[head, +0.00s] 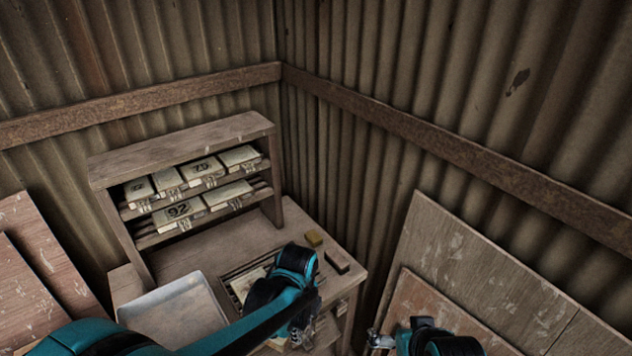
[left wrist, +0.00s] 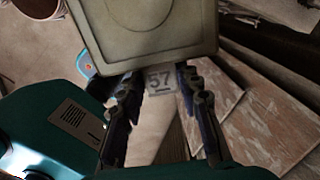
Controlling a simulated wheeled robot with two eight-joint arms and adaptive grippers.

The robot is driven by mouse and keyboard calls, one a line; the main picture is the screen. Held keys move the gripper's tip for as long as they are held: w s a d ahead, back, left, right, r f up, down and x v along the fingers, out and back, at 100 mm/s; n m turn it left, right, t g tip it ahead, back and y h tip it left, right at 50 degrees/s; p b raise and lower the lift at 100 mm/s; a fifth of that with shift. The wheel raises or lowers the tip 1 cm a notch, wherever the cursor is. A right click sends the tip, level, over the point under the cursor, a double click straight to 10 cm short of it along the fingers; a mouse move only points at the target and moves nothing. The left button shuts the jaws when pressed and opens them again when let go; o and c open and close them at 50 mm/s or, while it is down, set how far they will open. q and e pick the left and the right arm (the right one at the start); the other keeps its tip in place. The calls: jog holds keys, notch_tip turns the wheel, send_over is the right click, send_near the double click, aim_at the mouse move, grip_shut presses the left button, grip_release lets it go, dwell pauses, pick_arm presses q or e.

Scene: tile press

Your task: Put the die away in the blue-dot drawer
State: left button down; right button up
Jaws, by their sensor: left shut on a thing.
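My left gripper (head: 302,338) is at the front edge of the bench in the head view. In the left wrist view its fingers (left wrist: 160,95) are closed on either side of a tag marked 57, at the near edge of a square greenish-grey plate. I take this plate to be the die (left wrist: 145,28); the gripper is shut on it. In the head view the die is mostly hidden by my gripper and arm. My right gripper (head: 381,340) is at the bottom edge, partly cut off, its finger opening unclear. I cannot make out a drawer with a blue dot.
A wooden rack (head: 180,150) on the bench (head: 215,248) holds several numbered blocks on two shelves. A pale tray (head: 175,308) lies left of my gripper. Boards (head: 480,265) lean at the right wall.

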pick_arm(q)
jog(key=w+a+f+n+b, duration=0.4)
jog(key=a+f+n+b, duration=0.5)
jog(key=n, duration=1.4)
jog(key=a+f, duration=0.4)
jog(key=a, duration=0.1)
jog(key=shift+w+a+f, duration=0.15)
jog(key=shift+a+f, duration=0.05)
jog(key=shift+f, duration=0.05)
